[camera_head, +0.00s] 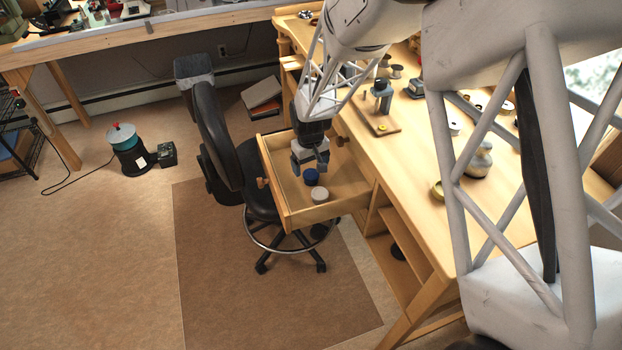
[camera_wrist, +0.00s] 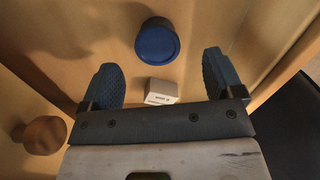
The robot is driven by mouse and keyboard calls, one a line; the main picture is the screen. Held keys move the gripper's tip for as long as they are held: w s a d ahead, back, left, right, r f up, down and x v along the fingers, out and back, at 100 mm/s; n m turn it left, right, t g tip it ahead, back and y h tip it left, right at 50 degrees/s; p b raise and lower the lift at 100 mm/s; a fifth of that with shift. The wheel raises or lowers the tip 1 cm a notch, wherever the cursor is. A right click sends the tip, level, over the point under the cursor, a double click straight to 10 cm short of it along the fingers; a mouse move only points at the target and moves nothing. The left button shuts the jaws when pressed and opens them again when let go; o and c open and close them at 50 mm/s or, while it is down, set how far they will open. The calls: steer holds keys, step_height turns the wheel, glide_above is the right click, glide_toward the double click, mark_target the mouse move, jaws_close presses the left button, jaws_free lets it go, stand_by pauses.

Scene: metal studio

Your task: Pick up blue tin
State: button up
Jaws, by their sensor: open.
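The blue tin (camera_head: 311,177) is a short round tin inside the open wooden drawer (camera_head: 296,216). It also shows in the wrist view (camera_wrist: 157,42), beyond my fingertips and roughly centred between them. My gripper (camera_head: 312,168) is over the drawer, close to the blue tin, with its fingers pointing down. In the wrist view my gripper (camera_wrist: 166,80) is open, with its two dark textured fingers apart and nothing held between them. The blue tin's far side is hidden.
A small white block (camera_wrist: 161,92) shows between the fingers in the wrist view.

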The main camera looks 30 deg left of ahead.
mark_target(311, 174)
steer(key=shift+f, duration=0.2)
steer(key=shift+w+f, duration=0.15)
steer(key=shift+f, duration=2.25)
steer(key=shift+c, duration=0.2)
steer(key=c, duration=1)
steer(key=shift+r, duration=0.1)
steer(key=shift+r, duration=4.9)
